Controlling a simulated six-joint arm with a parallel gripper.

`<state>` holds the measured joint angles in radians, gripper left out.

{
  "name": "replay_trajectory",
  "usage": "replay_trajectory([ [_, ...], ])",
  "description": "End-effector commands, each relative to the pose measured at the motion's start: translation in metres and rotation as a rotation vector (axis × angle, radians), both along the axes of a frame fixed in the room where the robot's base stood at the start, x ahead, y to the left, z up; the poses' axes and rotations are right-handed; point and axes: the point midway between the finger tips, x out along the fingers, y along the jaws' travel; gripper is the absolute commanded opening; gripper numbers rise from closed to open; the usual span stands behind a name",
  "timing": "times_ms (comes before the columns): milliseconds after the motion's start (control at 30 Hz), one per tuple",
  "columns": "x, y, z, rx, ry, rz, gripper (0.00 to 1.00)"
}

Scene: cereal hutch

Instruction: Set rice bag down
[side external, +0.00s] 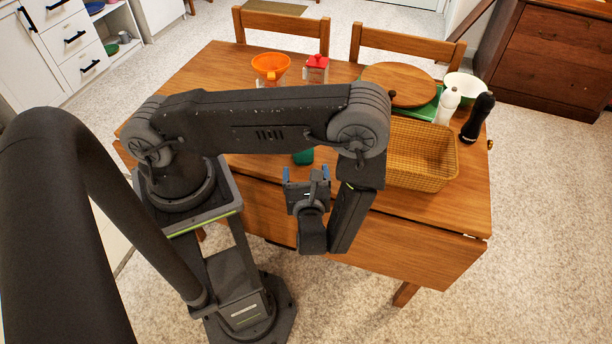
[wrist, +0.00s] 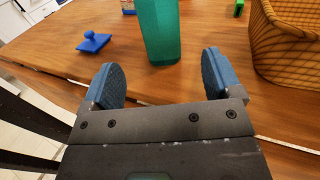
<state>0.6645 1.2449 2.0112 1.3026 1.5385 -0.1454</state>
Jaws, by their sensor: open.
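I cannot make out a rice bag for certain in either view. A teal-green upright thing (wrist: 161,32) stands on the table just beyond my fingers in the wrist view, its top cut off. I cannot tell if it is the bag. In the side view only a small green part (side external: 303,157) of it shows below my arm. My gripper (side external: 306,174) is at the table's near edge. In the wrist view its blue fingers (wrist: 160,80) are wide apart with nothing between them, and the teal thing is in front of the gap, apart from them.
A wicker basket (side external: 422,155) stands right of my gripper. A blue knobbed item (wrist: 93,42) lies left on the wooden table (side external: 463,207). An orange funnel (side external: 270,66), red-lidded jar (side external: 316,66), round board (side external: 398,83), white bottle (side external: 447,106) and black mill (side external: 478,117) stand farther back.

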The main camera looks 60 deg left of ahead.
Motion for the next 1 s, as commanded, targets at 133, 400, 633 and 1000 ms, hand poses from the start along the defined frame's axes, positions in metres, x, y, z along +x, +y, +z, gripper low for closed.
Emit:
replay_trajectory([
  [133,-0.002,-0.007,0.005,-0.020,-0.013,0.025,0.84],
  [400,-0.004,-0.005,0.067,-0.271,-0.170,0.343,0.84],
  [633,-0.016,-0.007,0.125,-0.592,-0.362,0.658,0.84],
  [1000,-0.036,-0.020,0.210,-1.178,-0.737,1.019,0.84],
])
